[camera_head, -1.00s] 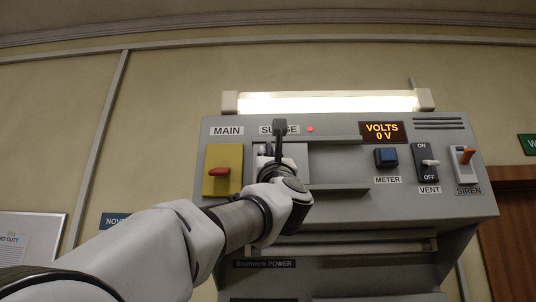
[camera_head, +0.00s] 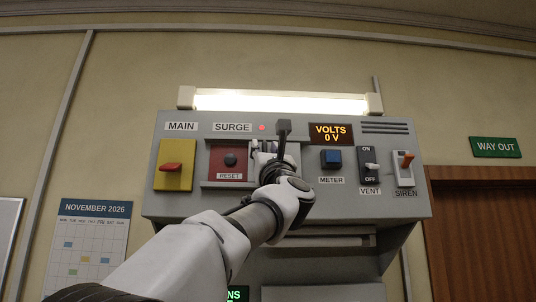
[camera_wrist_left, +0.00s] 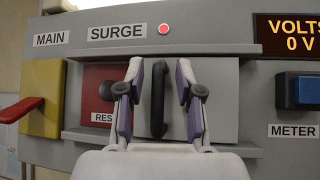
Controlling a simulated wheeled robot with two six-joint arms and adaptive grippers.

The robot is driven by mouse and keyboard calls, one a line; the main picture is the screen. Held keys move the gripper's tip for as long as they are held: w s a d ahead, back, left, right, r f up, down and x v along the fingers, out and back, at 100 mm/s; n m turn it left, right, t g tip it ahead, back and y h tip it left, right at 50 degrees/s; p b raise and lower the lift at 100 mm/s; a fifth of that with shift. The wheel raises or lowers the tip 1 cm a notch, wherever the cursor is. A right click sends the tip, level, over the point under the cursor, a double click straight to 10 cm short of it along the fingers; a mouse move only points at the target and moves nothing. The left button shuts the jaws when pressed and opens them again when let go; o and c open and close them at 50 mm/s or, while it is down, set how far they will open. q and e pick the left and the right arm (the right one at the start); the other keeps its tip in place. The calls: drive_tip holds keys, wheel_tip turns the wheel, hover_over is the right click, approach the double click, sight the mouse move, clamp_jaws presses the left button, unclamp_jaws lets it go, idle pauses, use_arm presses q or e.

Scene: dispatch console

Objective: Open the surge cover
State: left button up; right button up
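The surge cover (camera_wrist_left: 220,100) is a grey panel between two horizontal rails, with a black upright bar handle (camera_wrist_left: 157,100). In the head view the cover (camera_head: 295,152) is partly behind my arm. It stands to the right of a red plate (camera_head: 216,162) marked RESET with a dark round button (camera_head: 230,160), which is uncovered. My left gripper (camera_wrist_left: 159,75) has its fingers on either side of the handle, with visible gaps, so it looks open around it. In the head view the left gripper (camera_head: 266,148) is in front of the cover. My right gripper is in no view.
A yellow plate with a red MAIN lever (camera_head: 171,167) is left of the surge bay. The blue METER button (camera_head: 331,158), VENT switch (camera_head: 369,166) and SIREN lever (camera_head: 404,160) are to the right. The lower rail (camera_wrist_left: 85,135) projects under the cover.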

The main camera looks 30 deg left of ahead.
use_arm(q)
drive_tip(key=v, duration=0.7)
drive_tip(key=shift+d+f, duration=0.4)
drive_tip(key=shift+w, duration=0.1)
